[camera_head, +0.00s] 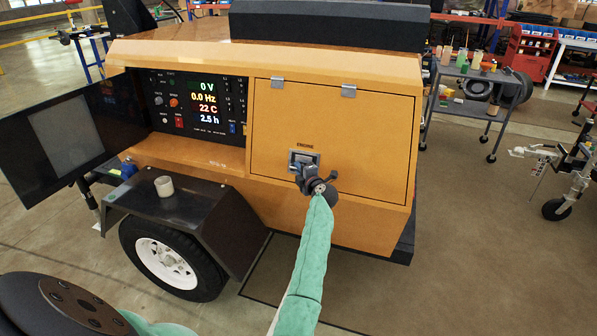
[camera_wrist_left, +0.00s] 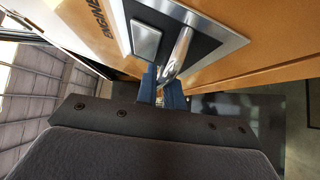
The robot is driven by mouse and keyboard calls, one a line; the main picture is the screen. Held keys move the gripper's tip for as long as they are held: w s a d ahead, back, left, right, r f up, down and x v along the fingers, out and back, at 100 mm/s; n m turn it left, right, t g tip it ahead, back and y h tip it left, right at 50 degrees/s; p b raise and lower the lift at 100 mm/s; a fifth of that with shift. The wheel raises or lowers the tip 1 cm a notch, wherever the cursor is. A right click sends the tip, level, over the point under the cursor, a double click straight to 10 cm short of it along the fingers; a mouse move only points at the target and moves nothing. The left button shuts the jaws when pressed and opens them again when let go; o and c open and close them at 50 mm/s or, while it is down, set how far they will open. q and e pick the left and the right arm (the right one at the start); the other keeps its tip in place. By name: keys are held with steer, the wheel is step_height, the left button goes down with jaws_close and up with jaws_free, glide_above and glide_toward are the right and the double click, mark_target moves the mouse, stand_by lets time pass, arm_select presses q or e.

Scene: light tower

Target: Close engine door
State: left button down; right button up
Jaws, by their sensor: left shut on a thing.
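The orange engine door (camera_head: 350,120), marked ENGINE, hangs from two hinges at its top edge. It looks flush or nearly flush with the orange housing; whether it is latched I cannot tell. Its metal latch (camera_head: 304,158) sits near the lower left edge. My left gripper (camera_head: 306,181) is at this latch. In the left wrist view the blue fingers of my left gripper (camera_wrist_left: 164,88) are shut on the shiny latch handle (camera_wrist_left: 178,54), which stands out from its plate. The fingers hide the handle's end. My right gripper is not in view.
A control panel (camera_head: 198,103) with lit readouts is left of the door, with its open black door (camera_head: 62,140) farther left. A grey cart (camera_head: 470,100) stands behind right.

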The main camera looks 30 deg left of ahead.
arm_select(q)
steer(key=shift+w+r, duration=0.1)
steer(key=shift+w, duration=0.05)
steer(key=c, duration=1.8)
jaws_free()
steer(key=shift+o, duration=1.4)
steer(key=shift+w, duration=0.15)
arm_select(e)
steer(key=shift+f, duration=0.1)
arm_select(q)
steer(key=shift+f, duration=0.2)
